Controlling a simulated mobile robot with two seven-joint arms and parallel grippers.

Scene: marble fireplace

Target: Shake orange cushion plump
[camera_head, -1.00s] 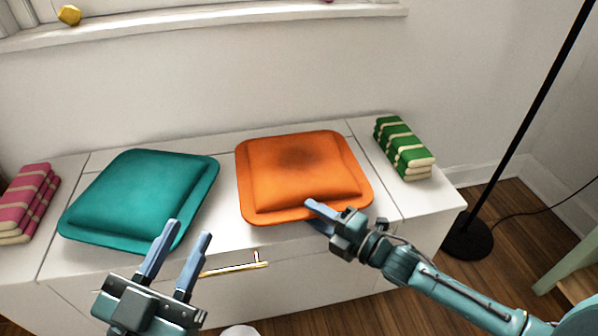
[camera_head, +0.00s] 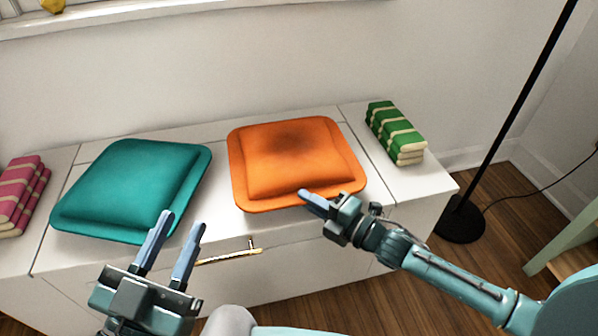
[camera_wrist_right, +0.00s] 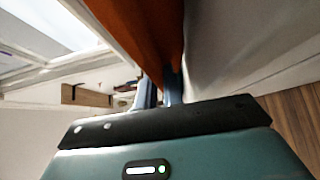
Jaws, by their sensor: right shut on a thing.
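The orange cushion (camera_head: 290,160) lies on top of the white cabinet in the head view, with a dark patch near its middle. My right gripper (camera_head: 307,200) is shut on the cushion's front edge. In the right wrist view the orange cushion (camera_wrist_right: 150,30) rises from between my right gripper's fingers (camera_wrist_right: 160,92). My left gripper (camera_head: 175,235) is open and empty, in front of the cabinet below the teal cushion. The far finger of my right gripper is mostly hidden in the head view.
A teal cushion (camera_head: 135,190) lies to the left on the white cabinet (camera_head: 285,235). Pink folded textiles (camera_head: 20,195) are at far left and green ones (camera_head: 395,130) at right. A black floor lamp (camera_head: 515,110) stands right of the cabinet. A drawer handle (camera_head: 230,257) juts from the front.

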